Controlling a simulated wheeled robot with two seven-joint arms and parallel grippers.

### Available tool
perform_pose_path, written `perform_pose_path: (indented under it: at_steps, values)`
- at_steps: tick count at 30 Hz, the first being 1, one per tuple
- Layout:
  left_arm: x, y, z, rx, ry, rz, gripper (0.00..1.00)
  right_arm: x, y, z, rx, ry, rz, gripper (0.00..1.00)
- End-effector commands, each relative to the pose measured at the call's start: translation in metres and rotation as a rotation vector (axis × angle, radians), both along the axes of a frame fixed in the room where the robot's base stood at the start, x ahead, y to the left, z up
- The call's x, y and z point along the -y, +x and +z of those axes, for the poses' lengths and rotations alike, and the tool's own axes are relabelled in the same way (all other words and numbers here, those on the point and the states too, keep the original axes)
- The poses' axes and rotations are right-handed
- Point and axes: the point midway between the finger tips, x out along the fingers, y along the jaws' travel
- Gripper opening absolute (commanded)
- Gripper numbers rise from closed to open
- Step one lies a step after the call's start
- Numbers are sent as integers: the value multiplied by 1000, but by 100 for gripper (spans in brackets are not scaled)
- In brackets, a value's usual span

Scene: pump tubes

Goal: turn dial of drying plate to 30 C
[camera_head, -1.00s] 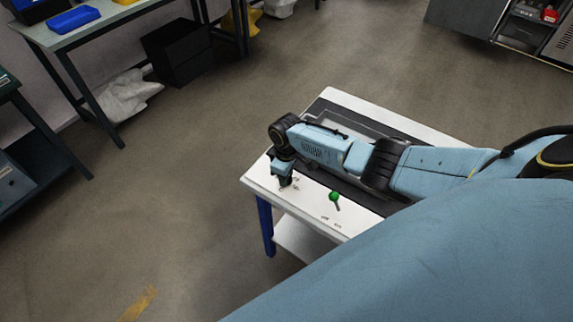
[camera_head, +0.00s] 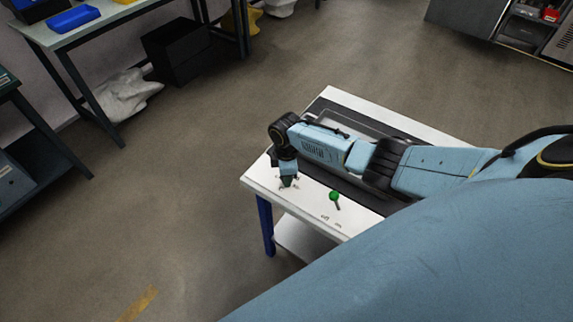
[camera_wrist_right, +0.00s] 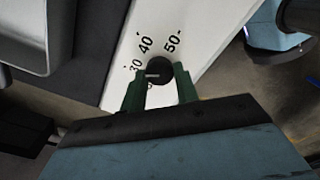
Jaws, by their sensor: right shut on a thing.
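The drying plate (camera_head: 258,178) is a white table-like unit with a dark recessed top, and my right arm reaches across it. Its black round dial (camera_wrist_right: 159,69) shows in the right wrist view, beside printed marks 30, 40 and 50. A pale pointer line on the dial faces left, close to the 30 mark; the exact setting is hard to tell. My right gripper (camera_wrist_right: 160,88) has its green fingers shut on the dial, one on each side. In the head view the right gripper (camera_head: 288,183) hides the dial. The left gripper is not in view.
A green-knobbed lever switch (camera_head: 334,197) with off and on marks stands on the same white edge, right of the gripper. A workbench with a blue bin (camera_head: 75,19) stands at the back left. The floor left of the plate is clear.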

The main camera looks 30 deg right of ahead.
Motion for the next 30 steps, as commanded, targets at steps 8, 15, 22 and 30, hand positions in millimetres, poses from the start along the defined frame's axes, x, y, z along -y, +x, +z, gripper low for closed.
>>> perform_pose_path:
  at_steps: [8,15,22,30]
  values:
    - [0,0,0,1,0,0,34,-1,1,1,3,3,2,8]
    - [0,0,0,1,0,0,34,-1,1,1,2,2,1,50]
    - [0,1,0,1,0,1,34,0,0,0,0,1,1,52]
    - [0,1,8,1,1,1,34,1,1,20,3,1,1,52]
